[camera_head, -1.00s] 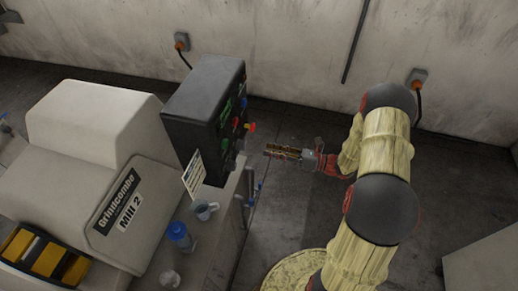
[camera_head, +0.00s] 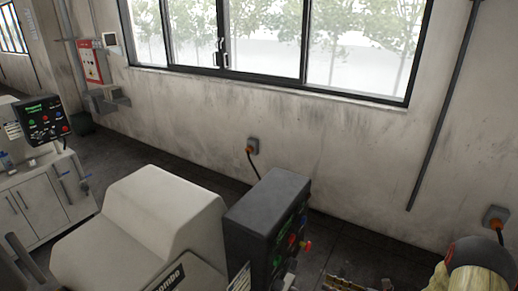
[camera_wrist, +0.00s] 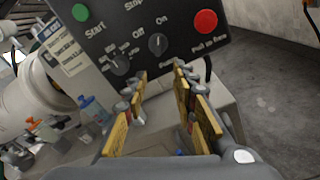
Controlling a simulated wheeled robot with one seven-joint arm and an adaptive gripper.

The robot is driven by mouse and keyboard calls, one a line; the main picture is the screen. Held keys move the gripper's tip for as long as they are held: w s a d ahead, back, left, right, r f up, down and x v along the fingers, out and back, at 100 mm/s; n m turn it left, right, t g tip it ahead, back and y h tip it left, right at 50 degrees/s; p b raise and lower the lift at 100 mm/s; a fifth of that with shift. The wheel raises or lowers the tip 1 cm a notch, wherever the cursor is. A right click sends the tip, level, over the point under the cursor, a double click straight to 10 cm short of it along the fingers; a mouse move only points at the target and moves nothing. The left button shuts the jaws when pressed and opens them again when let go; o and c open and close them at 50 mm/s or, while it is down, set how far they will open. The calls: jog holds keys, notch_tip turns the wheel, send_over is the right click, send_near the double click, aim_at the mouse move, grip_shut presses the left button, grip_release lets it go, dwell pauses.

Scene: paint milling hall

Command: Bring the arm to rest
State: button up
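My arm (camera_head: 470,268) shows only at the bottom right corner of the head view; the rest is cut off by the frame. The tip of my gripper (camera_head: 345,284) just shows at the bottom edge, to the right of the mill's black control box (camera_head: 268,218). In the wrist view my gripper (camera_wrist: 163,98) has its two yellow-padded fingers apart, with nothing between them. Beyond the fingertips is the control panel (camera_wrist: 150,65), with a green button, two dark knobs and a red push button. The fingers appear apart from the panel.
The pale mill housing (camera_head: 140,225) stands left of the control box. A blue bottle (camera_wrist: 92,106) stands on the mill's counter. Another machine (camera_head: 38,185) stands at far left. A window (camera_head: 290,45) and a wall socket (camera_head: 252,146) are behind. Floor (camera_wrist: 265,100) is free right of the panel.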

jog(key=s+a+f+n+g+h+b, duration=0.15)
jog(key=s+a+n+g, duration=0.35)
jog(key=s+n+g, duration=0.55)
jog(key=s+d+r+n+t+h+b, duration=0.15)
jog(key=s+r+n+h+b, duration=0.45)
jog(key=s+r+n+h, duration=0.75)
jog(key=w+a+r+n+t+b, duration=0.1)
jog(key=a+r+n+t+b, duration=0.3)
jog(key=a+n, duration=0.2)
jog(key=shift+w+r+t+y+b, duration=0.25)
jog(key=shift+r+t+y+b, duration=0.05)
jog(key=shift+r+y, duration=0.1)
jog(key=shift+a, duration=0.1)
jog(key=shift+c, duration=1.2)
